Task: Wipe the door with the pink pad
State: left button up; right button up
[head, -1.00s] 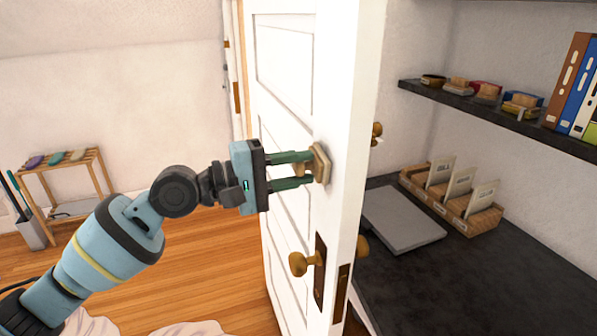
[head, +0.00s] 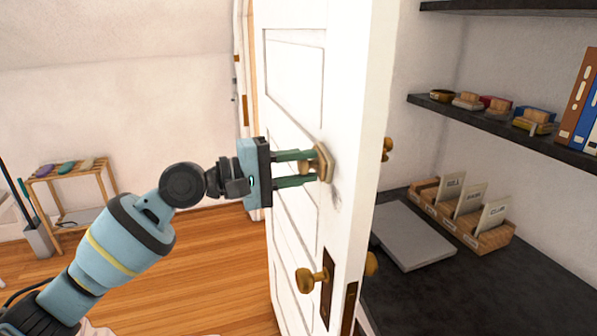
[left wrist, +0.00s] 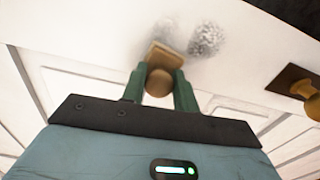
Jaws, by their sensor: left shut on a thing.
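The white panelled door (head: 345,80) stands ajar in the middle of the head view. My left gripper (head: 312,168) is shut on the round knob of a tan, wood-coloured pad (head: 326,163); no pink shows on it. The pad's face is at the door near its free edge, above the brass doorknob (head: 312,280); contact looks likely. In the left wrist view the pad (left wrist: 166,56) is beside a speckled grey smudge (left wrist: 206,39) on the door, with a fainter grey patch by the pad. My right gripper is out of view.
Right of the door, a dark shelf (head: 480,118) holds several small blocks and binders. The dark counter (head: 470,290) below carries a grey flat case (head: 412,235) and a card box (head: 490,236). A small wooden rack (head: 70,185) stands far left. Wood floor is open between.

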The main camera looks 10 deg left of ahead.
pick_arm(q)
jog(key=shift+s+d+r, duration=0.1)
jog(key=shift+r, duration=0.15)
jog(key=shift+s+d+r+p, duration=0.1)
jog(key=shift+s+d+p, duration=0.4)
jog(key=shift+s+p, duration=0.25)
jog(key=shift+s+d+r+p, duration=0.1)
jog(key=shift+s+d+p, duration=0.4)
jog(key=shift+s, duration=0.3)
jog(key=shift+f, duration=0.15)
jog(key=shift+s, duration=0.1)
jog(key=shift+s+d, duration=0.15)
jog(key=shift+s, duration=0.05)
jog(key=shift+s+d, duration=0.4)
jog(key=shift+s, duration=0.3)
jog(key=shift+s+d, duration=0.4)
jog(key=shift+s, duration=0.3)
jog(key=v, duration=0.6)
jog(key=shift+w, duration=0.1)
